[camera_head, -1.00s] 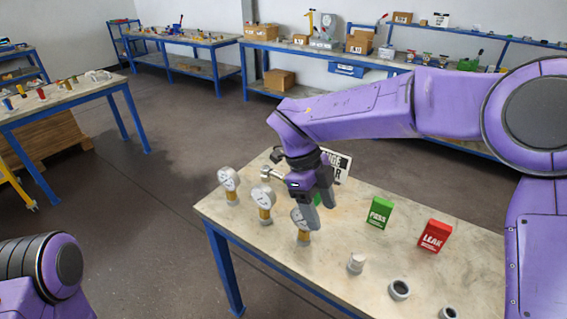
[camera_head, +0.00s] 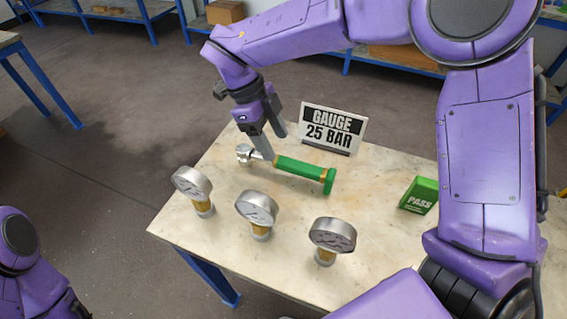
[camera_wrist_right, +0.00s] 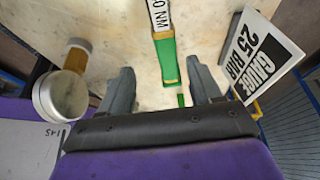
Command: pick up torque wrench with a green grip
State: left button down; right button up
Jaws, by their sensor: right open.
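The torque wrench with a green grip (camera_head: 300,169) lies on the table (camera_head: 385,235), its silver head to the left and its grip to the right. My right gripper (camera_head: 272,146) is open at the wrench, by the head end of the grip. My left gripper is not in view.
Three pressure gauges (camera_head: 192,186), (camera_head: 257,208), (camera_head: 331,236) stand along the table's near left side. A "GAUGE 25 BAR" sign (camera_head: 333,125) stands close behind the wrench. A green PASS block (camera_head: 419,195) is to the right. The table between wrench and block is clear.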

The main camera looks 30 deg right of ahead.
aim_at(290, 161)
jog(key=x, duration=0.7)
jog(key=d+p+x, duration=0.1)
jog(key=x, duration=0.2)
jog(key=shift+s+d+f, duration=0.1)
jog(key=shift+d, duration=0.05)
jog(key=c, duration=1.2)
